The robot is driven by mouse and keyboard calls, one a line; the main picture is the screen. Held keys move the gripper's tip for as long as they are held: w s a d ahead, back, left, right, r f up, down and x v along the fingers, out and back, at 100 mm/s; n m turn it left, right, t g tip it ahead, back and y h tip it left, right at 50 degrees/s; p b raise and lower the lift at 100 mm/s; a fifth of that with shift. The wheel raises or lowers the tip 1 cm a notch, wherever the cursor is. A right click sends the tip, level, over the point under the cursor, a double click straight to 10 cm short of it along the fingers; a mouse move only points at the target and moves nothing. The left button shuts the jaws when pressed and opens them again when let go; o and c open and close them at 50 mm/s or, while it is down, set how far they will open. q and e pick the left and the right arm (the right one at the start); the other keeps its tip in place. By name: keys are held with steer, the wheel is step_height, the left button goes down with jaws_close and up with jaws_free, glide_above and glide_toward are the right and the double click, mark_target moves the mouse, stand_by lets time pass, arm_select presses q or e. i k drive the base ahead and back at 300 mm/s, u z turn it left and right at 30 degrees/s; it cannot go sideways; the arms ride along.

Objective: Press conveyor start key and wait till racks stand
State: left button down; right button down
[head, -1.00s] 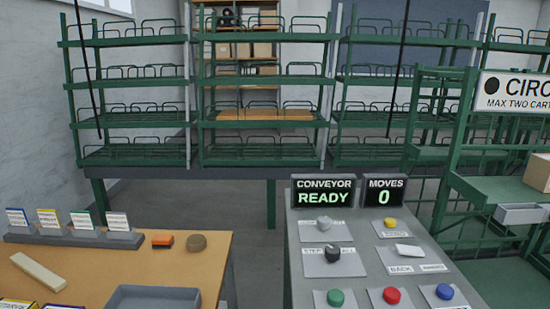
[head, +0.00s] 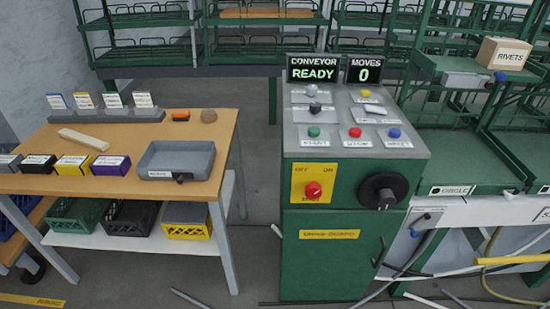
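The control console (head: 420,143) stands right of centre. Its sloped top carries a green button (head: 314,132), a red button (head: 355,132) and a blue button (head: 394,133) in the front row. Behind them are a black knob (head: 315,107), a white lever-like control and a yellow button (head: 365,93). The labels by the buttons are too small to read, so I cannot tell which is the start key. The conveyor display (head: 314,68) reads READY and the moves display (head: 363,70) reads 0. Green racks (head: 140,48) stand behind, cut off at the top. Neither gripper is in view.
The console front has a red knob (head: 313,190) on a yellow plate and a black handwheel (head: 384,190). A wooden table (head: 120,133) at left holds a grey tray (head: 177,160) and several small boxes. A RIVETS carton (head: 503,52) sits on a green stand at right. Hoses lie at lower right.

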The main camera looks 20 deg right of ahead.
mark_target(313, 132)
steer(key=u, duration=0.25)
steer(key=k, duration=0.5)
steer(key=z, duration=0.7)
steer(key=i, duration=0.8)
steer(key=z, duration=0.75)
